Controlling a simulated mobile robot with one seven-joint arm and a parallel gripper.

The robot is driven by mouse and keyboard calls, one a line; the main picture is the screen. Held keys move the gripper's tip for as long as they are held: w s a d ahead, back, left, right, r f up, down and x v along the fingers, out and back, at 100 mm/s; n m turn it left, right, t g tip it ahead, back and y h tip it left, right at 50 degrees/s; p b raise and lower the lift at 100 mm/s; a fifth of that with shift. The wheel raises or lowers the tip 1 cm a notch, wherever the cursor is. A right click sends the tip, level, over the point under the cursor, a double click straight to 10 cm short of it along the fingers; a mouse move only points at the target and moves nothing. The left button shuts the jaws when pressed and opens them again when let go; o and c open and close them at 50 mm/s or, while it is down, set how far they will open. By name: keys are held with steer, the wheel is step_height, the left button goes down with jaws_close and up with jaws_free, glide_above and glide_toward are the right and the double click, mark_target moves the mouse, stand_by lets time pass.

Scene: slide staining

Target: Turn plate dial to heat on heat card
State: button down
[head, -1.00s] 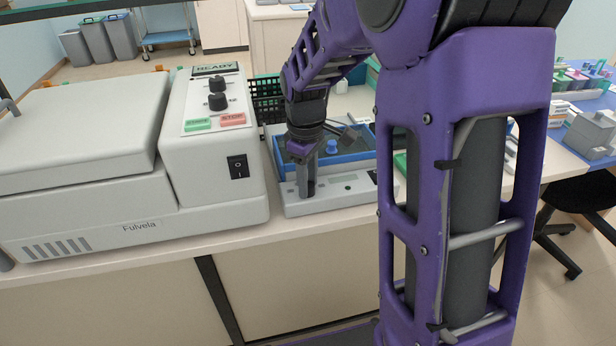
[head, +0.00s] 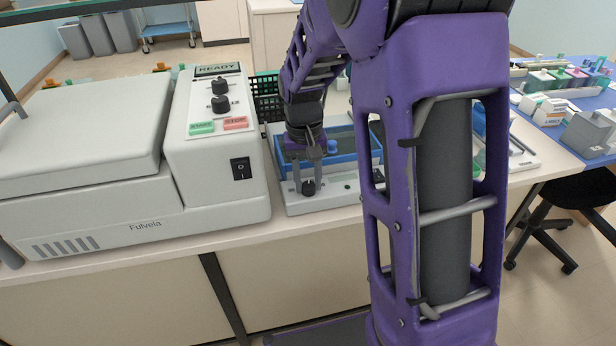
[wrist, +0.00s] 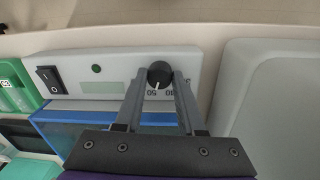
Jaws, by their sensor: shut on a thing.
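The plate (head: 345,198) is a low white unit with a control strip along its front. Its black dial (head: 308,189) is at the left end of that strip in the head view. My gripper (wrist: 160,77) points down at the dial, with one finger on each side, shut on it. In the wrist view the dial (wrist: 160,73) shows a white pointer line facing the printed numbers, near the 50. The fingers partly cover the printed scale. I cannot make out a heat card.
A large white machine (head: 85,200) marked Fulvela stands close to the left of the plate. A blue-rimmed tray (head: 345,161) lies behind the control strip. A black basket (head: 266,97) stands behind. The plate's rocker switch (wrist: 49,79) shows in the wrist view.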

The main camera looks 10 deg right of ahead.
mark_target(305, 183)
steer(key=m+p, duration=0.1)
steer(key=m, duration=0.3)
steer(key=shift+r+m, duration=0.15)
steer(key=shift+m, duration=0.15)
steer(key=m+p, duration=0.1)
steer(key=m, duration=0.3)
steer(key=shift+w+m+p, duration=0.1)
steer(key=shift+m+p, duration=0.25)
steer(key=shift+m, duration=0.05)
steer(key=c, duration=0.5)
jaws_free()
steer(key=r, duration=1.1)
steer(key=r+p, duration=0.1)
steer(key=r, duration=0.5)
steer(key=shift+w+a+r, duration=0.1)
steer(key=shift+w+a, duration=0.1)
steer(key=shift+w, duration=0.1)
